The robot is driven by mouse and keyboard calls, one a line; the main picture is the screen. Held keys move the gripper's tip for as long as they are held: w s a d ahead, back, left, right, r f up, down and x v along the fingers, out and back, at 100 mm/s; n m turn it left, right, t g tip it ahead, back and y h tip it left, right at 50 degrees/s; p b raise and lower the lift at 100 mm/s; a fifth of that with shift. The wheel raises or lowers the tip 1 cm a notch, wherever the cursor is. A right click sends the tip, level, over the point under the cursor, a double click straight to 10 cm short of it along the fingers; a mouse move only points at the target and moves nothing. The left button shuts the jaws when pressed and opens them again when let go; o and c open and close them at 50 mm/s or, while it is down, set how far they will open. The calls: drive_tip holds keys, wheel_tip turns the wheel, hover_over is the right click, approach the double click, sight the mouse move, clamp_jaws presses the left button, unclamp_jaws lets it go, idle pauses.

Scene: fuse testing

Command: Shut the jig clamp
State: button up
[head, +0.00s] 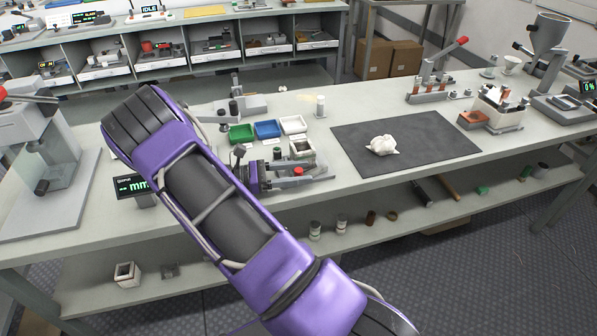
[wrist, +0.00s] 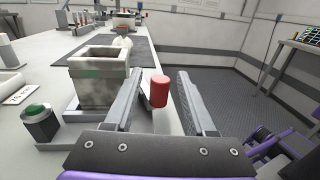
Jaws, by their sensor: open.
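The jig clamp's red handle tip (head: 298,171) shows at the front of the workbench, beside a pale square block with an open top (head: 302,149). In the wrist view the red handle tip (wrist: 159,91) stands between my two fingers, with a gap on its right. It looks closer to the left finger; contact cannot be told. The pale block (wrist: 98,82) is left of the fingers. My gripper (head: 318,174) is open around the handle, and it fills the lower wrist view (wrist: 161,75). The clamp's lever and base are mostly hidden by my gripper.
Green (head: 241,133), blue (head: 267,129) and white (head: 293,124) bins stand behind the jig. A dark mat (head: 405,147) with a white crumpled thing (head: 382,145) lies to the right. A green button (wrist: 37,112) is left of my gripper. Open floor (wrist: 245,95) lies right.

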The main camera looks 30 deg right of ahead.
drive_tip(key=v, duration=0.7)
drive_tip(key=shift+w+a, duration=0.1)
drive_tip(key=shift+a, duration=0.2)
